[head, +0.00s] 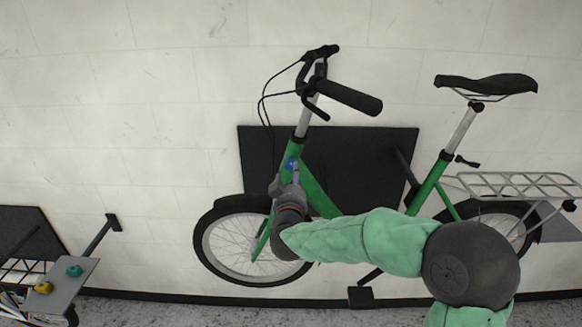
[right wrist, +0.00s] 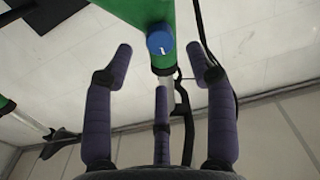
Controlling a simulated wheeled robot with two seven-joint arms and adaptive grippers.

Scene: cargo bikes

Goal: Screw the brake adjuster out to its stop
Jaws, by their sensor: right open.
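The brake adjuster is a blue round knob (right wrist: 160,40) with a white mark on its face, mounted on the bike's green frame tube. In the head view it is a small blue spot (head: 291,164) on the green bike (head: 318,196). My right gripper (head: 288,182) is just below it there. In the right wrist view my right gripper (right wrist: 160,58) is open, with purple-grey fingers spread to either side of the knob and a third finger below. Clear gaps separate the fingers from the knob, and nothing is held. My left gripper is not in view.
A black panel (head: 345,150) stands behind the bike against the pale wall. Dark cables (head: 266,110) hang from the handlebar. A rear rack (head: 515,184) is at right. At lower left, a grey shelf (head: 72,290) bears a teal and a yellow item.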

